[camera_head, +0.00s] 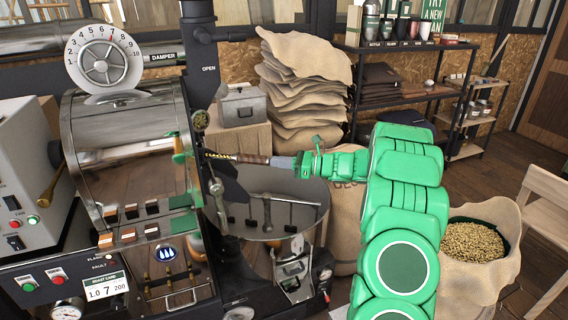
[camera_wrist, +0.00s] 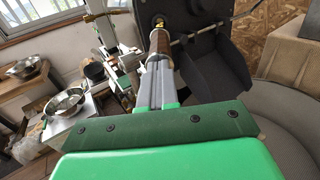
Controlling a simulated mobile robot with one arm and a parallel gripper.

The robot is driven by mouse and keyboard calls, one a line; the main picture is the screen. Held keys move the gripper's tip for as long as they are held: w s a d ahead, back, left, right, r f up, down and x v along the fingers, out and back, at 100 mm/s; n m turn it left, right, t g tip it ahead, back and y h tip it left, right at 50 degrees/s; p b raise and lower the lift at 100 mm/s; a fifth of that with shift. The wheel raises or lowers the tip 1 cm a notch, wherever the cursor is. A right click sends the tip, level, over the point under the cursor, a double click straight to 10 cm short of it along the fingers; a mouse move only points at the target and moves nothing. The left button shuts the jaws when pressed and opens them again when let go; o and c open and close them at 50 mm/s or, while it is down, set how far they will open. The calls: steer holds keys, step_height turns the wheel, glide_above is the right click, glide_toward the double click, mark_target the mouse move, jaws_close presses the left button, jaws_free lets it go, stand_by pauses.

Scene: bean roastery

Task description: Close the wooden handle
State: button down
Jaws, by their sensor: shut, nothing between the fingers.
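The wooden handle (camera_head: 252,159) is a short brown cylinder on a thin rod at the front of the roaster drum. It points right, toward my gripper. It also shows in the wrist view (camera_wrist: 161,43), just beyond the fingertips and in line with them. My gripper (camera_head: 274,161) is shut and empty, with its grey fingers together, also seen in the wrist view (camera_wrist: 158,62). The fingertips are at the handle's near end; I cannot tell whether they touch it. A dark chute (camera_head: 228,184) hangs below the handle's rod.
The round cooling tray (camera_head: 315,200) with its stirring arms lies below my gripper. A grey metal box (camera_head: 242,107) and stacked sacks (camera_head: 300,85) stand behind. A sack of beans (camera_head: 472,243) is at the right. The roaster drum (camera_head: 120,135) fills the left.

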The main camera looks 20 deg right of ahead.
mark_target(238, 157)
stand_by(0.3)
steer(key=x, duration=1)
steer(key=shift+w+a, duration=0.2)
steer(key=shift+a, duration=0.1)
steer(key=shift+w+a+r, duration=0.15)
steer(key=shift+w+a, duration=0.05)
steer(key=shift+a, duration=0.15)
steer(key=v, duration=1.4)
steer(key=shift+s+d+f, duration=0.15)
steer(key=shift+d+f, duration=0.05)
steer(key=shift+d, duration=0.2)
